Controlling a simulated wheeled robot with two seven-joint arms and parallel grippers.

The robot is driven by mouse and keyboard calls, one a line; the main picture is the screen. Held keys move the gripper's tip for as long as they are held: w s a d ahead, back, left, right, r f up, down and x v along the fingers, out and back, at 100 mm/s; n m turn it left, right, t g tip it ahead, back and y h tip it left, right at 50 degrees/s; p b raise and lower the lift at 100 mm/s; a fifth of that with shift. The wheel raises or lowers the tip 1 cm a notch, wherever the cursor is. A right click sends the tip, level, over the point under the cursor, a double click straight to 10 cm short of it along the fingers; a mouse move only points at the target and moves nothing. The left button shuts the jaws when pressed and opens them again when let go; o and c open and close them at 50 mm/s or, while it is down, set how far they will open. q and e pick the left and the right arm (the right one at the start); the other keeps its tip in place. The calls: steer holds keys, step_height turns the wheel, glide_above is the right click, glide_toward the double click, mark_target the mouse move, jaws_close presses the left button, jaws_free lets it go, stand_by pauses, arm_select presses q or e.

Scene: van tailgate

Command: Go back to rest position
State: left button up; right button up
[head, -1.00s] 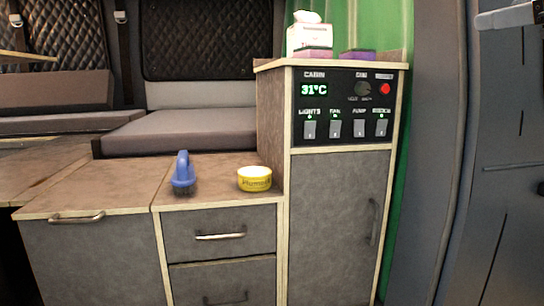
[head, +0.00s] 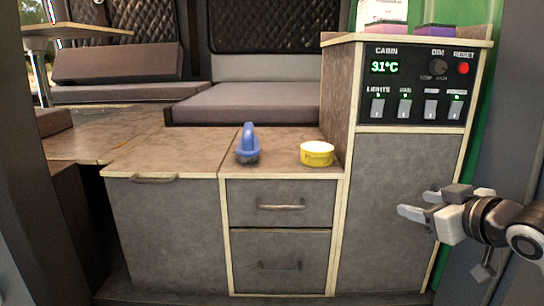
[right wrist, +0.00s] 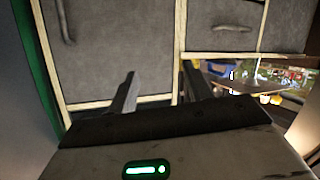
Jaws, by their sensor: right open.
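My right gripper (head: 418,204) comes in from the right edge in the head view, in front of the tall cabinet door. It is open and empty, apart from the furniture. In the right wrist view its two fingers (right wrist: 158,92) stand spread with nothing between them. My left gripper is not in view.
A white box (head: 382,12) and a purple item (head: 437,29) lie on top. Drawers (head: 279,204) are shut. A cushioned bench (head: 250,103) lies behind.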

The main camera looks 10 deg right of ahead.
steer(key=s+a+f+g+y, duration=0.1)
steer(key=s+a+f, duration=0.15)
steer(key=f, duration=0.45)
steer(key=s+a+f, duration=0.1)
steer(key=a+f, duration=0.2)
steer(key=f, duration=0.3)
steer(key=s+a+f+m+g, duration=0.1)
steer(key=s+a+f, duration=0.5)
steer(key=s+f, duration=0.2)
steer(key=s+a+f+m+g+p, duration=0.1)
steer(key=s+a+f, duration=0.6)
steer(key=s+f, duration=0.2)
steer(key=shift+s, duration=0.25)
